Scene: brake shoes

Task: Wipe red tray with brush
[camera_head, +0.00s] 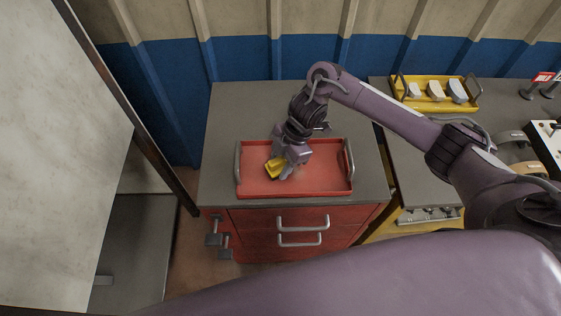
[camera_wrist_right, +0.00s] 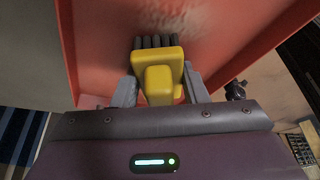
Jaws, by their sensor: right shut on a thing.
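The red tray (camera_head: 325,177) lies on the grey top of a red cabinet in the head view, with a grey handle at each short side. My right gripper (camera_head: 282,170) is low over the left half of the tray, shut on a yellow brush (camera_head: 275,167). In the right wrist view, the brush (camera_wrist_right: 158,75) sits between the two grey fingers of the gripper (camera_wrist_right: 158,92), with dark bristles pointing at the tray floor (camera_wrist_right: 110,45). A pale, dusty-looking patch shows on the tray just beyond the bristles. Whether the bristles touch the tray is hard to tell. My left gripper is not in view.
A yellow tray (camera_head: 440,106) with several pale blocks stands on the workbench at the right. A white panel (camera_head: 60,130) stands at the left. The cabinet top (camera_head: 245,105) is clear behind the red tray. Drawer handles (camera_head: 302,222) project from the cabinet front.

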